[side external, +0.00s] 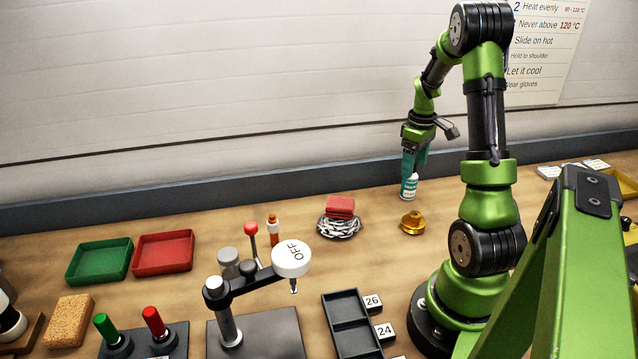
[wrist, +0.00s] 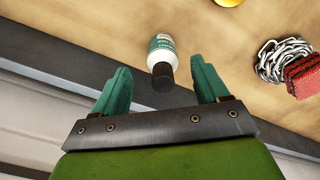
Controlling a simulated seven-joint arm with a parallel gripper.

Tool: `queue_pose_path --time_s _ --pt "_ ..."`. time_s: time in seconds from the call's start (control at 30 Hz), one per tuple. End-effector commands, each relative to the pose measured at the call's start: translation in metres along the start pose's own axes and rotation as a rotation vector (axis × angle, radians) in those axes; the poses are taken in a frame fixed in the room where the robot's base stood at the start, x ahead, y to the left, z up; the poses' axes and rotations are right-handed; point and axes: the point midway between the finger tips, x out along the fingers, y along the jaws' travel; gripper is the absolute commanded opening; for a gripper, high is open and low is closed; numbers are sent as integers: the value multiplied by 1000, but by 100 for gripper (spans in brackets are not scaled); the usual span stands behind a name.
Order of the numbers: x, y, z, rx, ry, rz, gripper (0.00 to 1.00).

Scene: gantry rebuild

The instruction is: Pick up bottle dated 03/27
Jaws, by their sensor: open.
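A white bottle with a teal label and a dark cap stands at the back of the bench, in the side view (side external: 409,187) and in the wrist view (wrist: 162,50). The date on its label is too small to read. My gripper (side external: 411,172) has its teal fingers pointing down over the bottle's top in the side view. In the wrist view my gripper (wrist: 159,84) is open, with the dark cap near the gap between the fingertips. The fingers do not appear closed on the bottle.
A chain with a red block (side external: 340,207) and a gold part (side external: 412,222) lie nearby. A small orange-and-white bottle (side external: 273,230) stands further left. Green (side external: 100,261) and red (side external: 163,252) trays lie at left. A grey ledge (side external: 240,199) runs behind the bottle.

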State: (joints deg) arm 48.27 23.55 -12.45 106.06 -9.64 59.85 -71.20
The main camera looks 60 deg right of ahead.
Motion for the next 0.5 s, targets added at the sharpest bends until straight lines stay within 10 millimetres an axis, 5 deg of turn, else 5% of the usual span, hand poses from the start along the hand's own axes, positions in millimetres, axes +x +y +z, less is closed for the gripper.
queue_pose_path --time_s 0.5 --pt "53 -2 -2 0 1 0 74"
